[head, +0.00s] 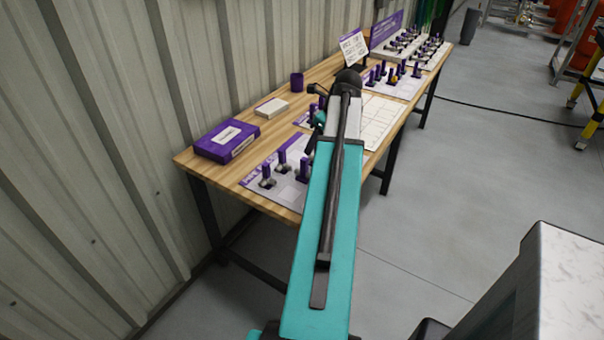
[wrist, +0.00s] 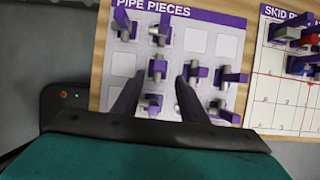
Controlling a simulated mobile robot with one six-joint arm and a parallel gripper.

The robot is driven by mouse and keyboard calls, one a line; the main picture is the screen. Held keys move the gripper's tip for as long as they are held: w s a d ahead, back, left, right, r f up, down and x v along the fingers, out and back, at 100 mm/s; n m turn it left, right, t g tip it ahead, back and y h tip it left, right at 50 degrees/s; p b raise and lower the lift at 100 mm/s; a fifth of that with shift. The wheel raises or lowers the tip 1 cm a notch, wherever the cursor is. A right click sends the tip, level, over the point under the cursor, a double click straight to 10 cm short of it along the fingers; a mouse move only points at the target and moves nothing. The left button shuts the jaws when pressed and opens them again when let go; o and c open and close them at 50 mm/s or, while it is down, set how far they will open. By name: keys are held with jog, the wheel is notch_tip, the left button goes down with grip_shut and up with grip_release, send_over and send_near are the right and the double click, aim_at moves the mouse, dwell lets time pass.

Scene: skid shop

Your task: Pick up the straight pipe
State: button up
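The white and purple "PIPE PIECES" board (wrist: 197,42) lies under my gripper in the wrist view. It holds several grey metal pipe pieces with purple tabs, and I cannot tell surely which is the straight pipe. My gripper (wrist: 157,88) is open, its two dark fingers apart above the board. One piece (wrist: 157,69) shows beyond the gap between the fingers, and another (wrist: 152,103) shows between them. More pieces (wrist: 222,109) are at the right. In the head view the board (head: 258,188) is at the table's near end, and my teal arm hides part of it.
The wooden table (head: 212,156) stands along a corrugated wall. A purple box (head: 215,148), a pale box (head: 271,108) and a purple cup (head: 297,81) sit at its back. A gridded sheet (head: 381,118) and further part boards (head: 395,84) lie farther along. Open floor is at the right.

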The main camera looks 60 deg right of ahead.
aim_at(305, 159)
jog(key=shift+w, duration=0.1)
jog(key=shift+p+x, duration=0.65)
jog(key=shift+x, duration=3.65)
jog(key=shift+f, duration=0.1)
jog(key=shift+p+x, duration=0.9)
jog(key=shift+x, duration=1.6)
jog(key=shift+a, duration=0.1)
grip_shut()
